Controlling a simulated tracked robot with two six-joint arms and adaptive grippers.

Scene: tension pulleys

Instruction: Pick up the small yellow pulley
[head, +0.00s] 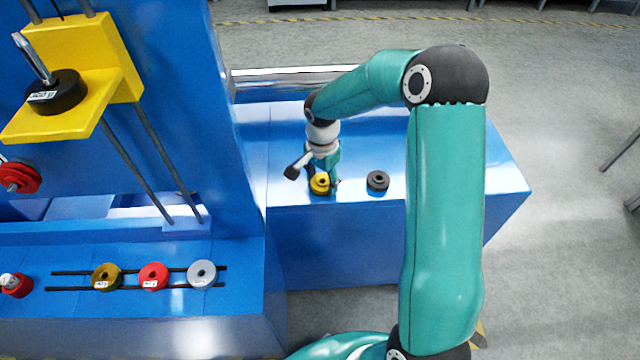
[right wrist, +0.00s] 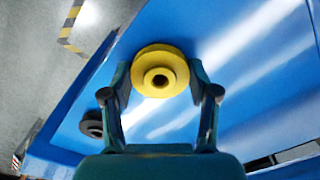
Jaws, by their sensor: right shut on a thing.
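The small yellow pulley (head: 319,184) is at the front edge of the blue bench, in the jaws of my right gripper (head: 323,183). In the right wrist view the yellow pulley (right wrist: 160,71) sits between the two fingers of my right gripper (right wrist: 159,82), with a finger against each side. Its round face and dark centre hole face the camera. It appears at or very near the bench top; I cannot tell if there is a gap beneath it. My left gripper does not show.
A black pulley (head: 377,181) stands on the bench just right of the yellow one. At the lower left, a brown-gold pulley (head: 107,277), a red pulley (head: 153,276) and a grey pulley (head: 202,273) sit along dark rails. A blue machine frame (head: 185,60) rises at left.

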